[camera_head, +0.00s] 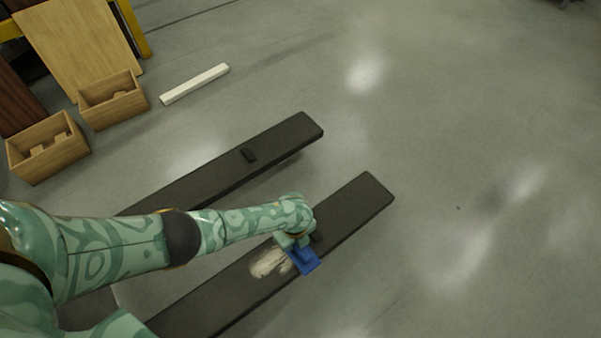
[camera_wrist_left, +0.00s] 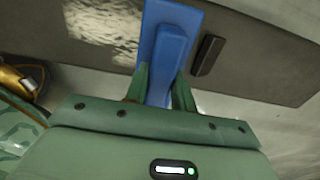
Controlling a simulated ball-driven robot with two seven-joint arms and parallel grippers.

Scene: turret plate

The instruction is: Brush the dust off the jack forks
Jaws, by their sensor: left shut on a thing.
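Two dark jack forks lie side by side over the floor, the far fork (camera_head: 215,172) and the near fork (camera_head: 355,205). A pale dust patch (camera_head: 268,262) is on the near fork; it also shows in the left wrist view (camera_wrist_left: 100,25). My left gripper (camera_head: 297,244) is shut on a blue brush (camera_head: 303,260), at the right edge of the dust. In the left wrist view the brush (camera_wrist_left: 168,45) sits between the fingers over the fork, beside a small dark block (camera_wrist_left: 207,55). Whether its underside touches the fork is hidden. My right gripper is not in view.
Two open wooden boxes (camera_head: 47,148) (camera_head: 113,98) and a leaning wooden board (camera_head: 82,45) stand at the upper left. A white bar (camera_head: 194,84) lies on the floor near them. The floor at right is clear.

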